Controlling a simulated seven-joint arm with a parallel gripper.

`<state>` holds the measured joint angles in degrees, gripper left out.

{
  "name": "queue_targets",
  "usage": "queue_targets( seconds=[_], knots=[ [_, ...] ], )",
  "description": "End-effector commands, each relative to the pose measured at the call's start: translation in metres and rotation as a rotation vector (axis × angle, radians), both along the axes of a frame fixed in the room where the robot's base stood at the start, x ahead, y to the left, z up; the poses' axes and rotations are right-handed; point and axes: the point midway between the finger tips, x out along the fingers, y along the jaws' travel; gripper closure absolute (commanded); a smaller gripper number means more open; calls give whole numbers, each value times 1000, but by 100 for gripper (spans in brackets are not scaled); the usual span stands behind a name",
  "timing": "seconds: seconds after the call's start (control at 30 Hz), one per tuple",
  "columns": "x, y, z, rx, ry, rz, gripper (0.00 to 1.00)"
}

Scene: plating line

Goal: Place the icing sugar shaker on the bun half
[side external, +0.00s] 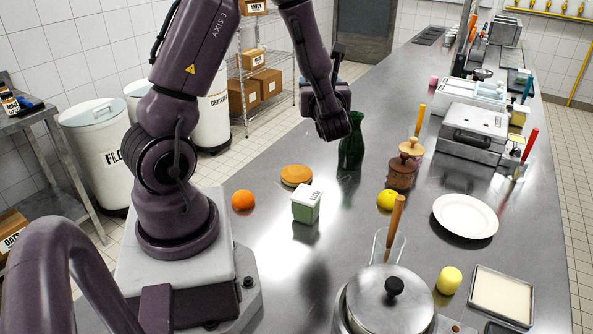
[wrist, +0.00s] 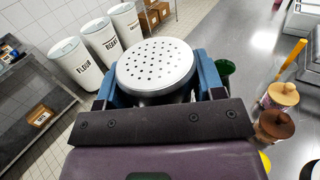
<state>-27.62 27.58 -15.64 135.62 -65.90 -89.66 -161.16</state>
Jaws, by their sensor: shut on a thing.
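The icing sugar shaker (wrist: 157,67), with a silver lid full of small holes, fills the middle of the wrist view. My gripper (wrist: 157,85) is shut on it, with a blue finger on each side. In the side view my gripper (side external: 338,95) is raised above the counter, near the green bottle. The shaker cannot be made out clearly there. The bun half (side external: 296,175) is a flat orange-brown round lying on the counter, lower and to the left of my gripper. Nothing is seen on top of it.
A green bottle (side external: 351,145) stands close to my gripper. An orange (side external: 243,200), a green-and-white box (side external: 306,204) and a yellow fruit (side external: 387,199) are around the bun half. Wooden-topped mills (side external: 402,172), a white plate (side external: 465,216) and a lidded pot (side external: 385,305) stand further right.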

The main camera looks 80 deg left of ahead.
Motion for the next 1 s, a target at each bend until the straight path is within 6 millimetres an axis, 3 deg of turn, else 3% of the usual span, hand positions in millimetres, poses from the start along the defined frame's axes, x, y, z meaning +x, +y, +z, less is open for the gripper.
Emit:
queue_targets(
  seconds=[0.1, 0.3, 0.6, 1.0],
  knots=[
    [-32, 6, 11, 2, -5, 226, 66],
    [-79, 2, 24, -1, -3, 547, 66],
    [-121, -20, 36, -2, 0, 883, 66],
    [-121, -18, -48, -2, 8, 873, 66]
  ],
)
